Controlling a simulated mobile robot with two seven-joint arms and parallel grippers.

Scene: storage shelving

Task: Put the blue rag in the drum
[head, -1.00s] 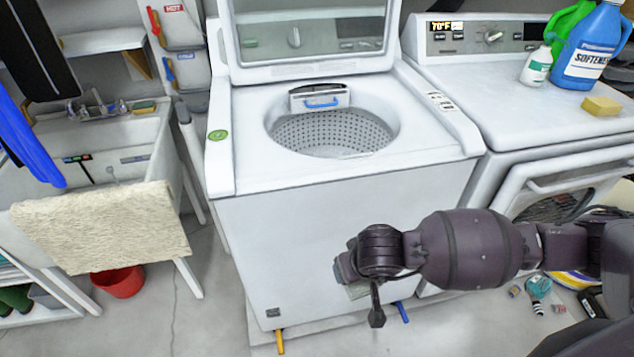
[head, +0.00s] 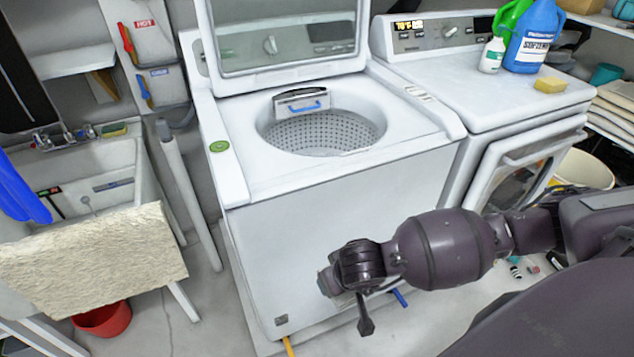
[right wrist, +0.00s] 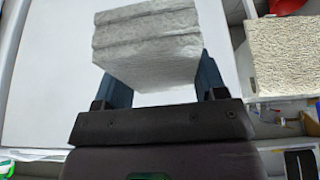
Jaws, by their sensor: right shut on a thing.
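The drum (head: 325,132) is the perforated tub of the open top-load washer (head: 340,220); its inside looks empty. My right gripper (right wrist: 154,75) is shut on a folded, thick pale grey cloth (right wrist: 148,45), which looks grey-white rather than blue. In the head view my right arm (head: 440,250) reaches in front of the washer's front panel, below the rim of the drum; the wrist hides the fingers and most of the cloth. A bright blue cloth (head: 18,190) hangs at the left edge by the sink. My left gripper is not in view.
The raised lid (head: 285,35) stands behind the drum. A dryer (head: 480,85) to the right bears a softener bottle (head: 537,38) and a yellow sponge (head: 549,85). A sink with a beige towel (head: 90,260) stands left, above a red bucket (head: 103,318).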

